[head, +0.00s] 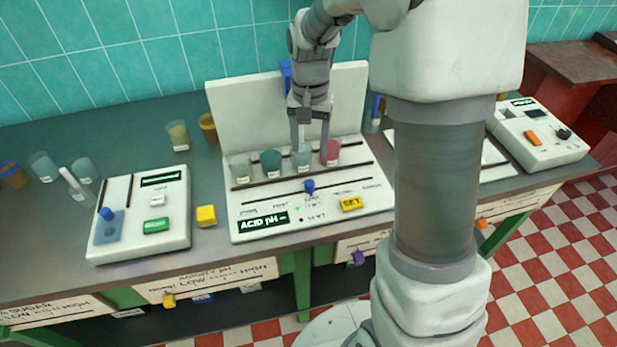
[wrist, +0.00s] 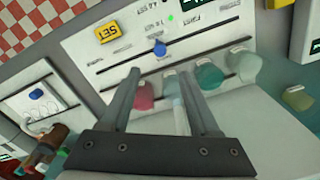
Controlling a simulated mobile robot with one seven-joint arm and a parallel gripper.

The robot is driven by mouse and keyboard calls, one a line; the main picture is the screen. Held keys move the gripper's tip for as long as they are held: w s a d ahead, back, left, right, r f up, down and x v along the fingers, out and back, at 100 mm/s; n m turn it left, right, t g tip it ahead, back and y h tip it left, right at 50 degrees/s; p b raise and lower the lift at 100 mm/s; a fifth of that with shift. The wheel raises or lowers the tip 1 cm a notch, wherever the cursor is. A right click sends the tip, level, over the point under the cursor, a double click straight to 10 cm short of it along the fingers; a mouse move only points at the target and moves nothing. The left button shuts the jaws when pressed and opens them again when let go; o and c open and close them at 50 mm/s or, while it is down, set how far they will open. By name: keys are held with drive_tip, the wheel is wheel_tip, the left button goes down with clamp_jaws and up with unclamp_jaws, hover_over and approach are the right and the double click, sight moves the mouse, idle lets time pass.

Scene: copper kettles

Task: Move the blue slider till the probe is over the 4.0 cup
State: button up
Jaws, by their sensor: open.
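The blue slider (head: 309,186) sits in the long front slot of the white ACID pH unit (head: 217,195), a little right of the slot's middle. It also shows in the wrist view (wrist: 160,48), just beyond my fingertips. My gripper (head: 310,146) is open and empty, pointing down above the cup row, apart from the slider. The row holds a grey cup (head: 240,168), a teal cup (head: 271,164), a pale blue cup (head: 302,160) and a pink cup (head: 333,153). A blue part (head: 286,78) shows at the back panel beside my wrist. Cup labels are too small to read.
A white unit with a green button (head: 156,226) and a yellow cube (head: 206,215) stand to the left. Another white unit with an orange button (head: 532,137) is at the right. The tall back panel (head: 240,105) stands behind the cups. My arm hides part of the right side.

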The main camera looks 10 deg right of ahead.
sight(310, 182)
wheel_tip(310, 182, down, 12)
drive_tip(key=shift+f+b, duration=0.2)
drive_tip(key=shift+b, duration=0.25)
clamp_jaws()
idle(1.3)
